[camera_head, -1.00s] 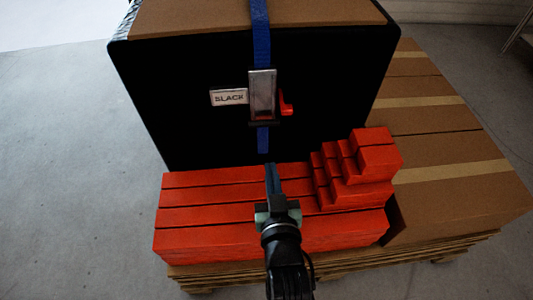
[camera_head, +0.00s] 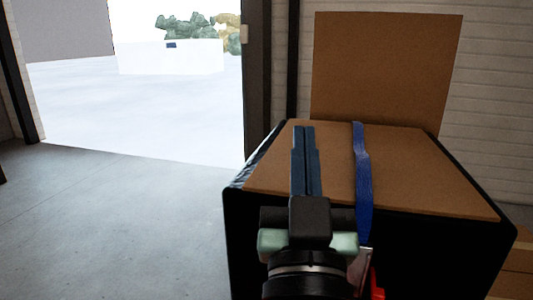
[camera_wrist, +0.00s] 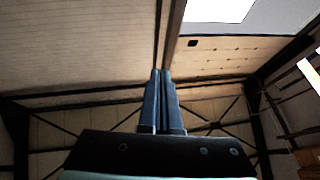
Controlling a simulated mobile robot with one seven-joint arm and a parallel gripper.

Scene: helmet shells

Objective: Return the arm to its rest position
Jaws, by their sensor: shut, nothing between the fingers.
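My gripper (camera_head: 304,128) points up in the head view, its two blue-grey fingers together with nothing between them. It stands in front of the black box with a brown cardboard top (camera_head: 420,170), and its fingers overlap the left part of that top in the picture. In the wrist view my gripper (camera_wrist: 162,72) shows its fingers side by side, aimed at the ceiling and upper wall. My arm below the gripper fills the bottom middle of the head view.
A blue strap (camera_head: 362,185) runs over the box top, with a red lever (camera_head: 376,285) low on its front. A cardboard panel (camera_head: 385,70) stands behind. An open doorway (camera_head: 150,110) is at the left. The concrete floor (camera_head: 110,220) at left is clear.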

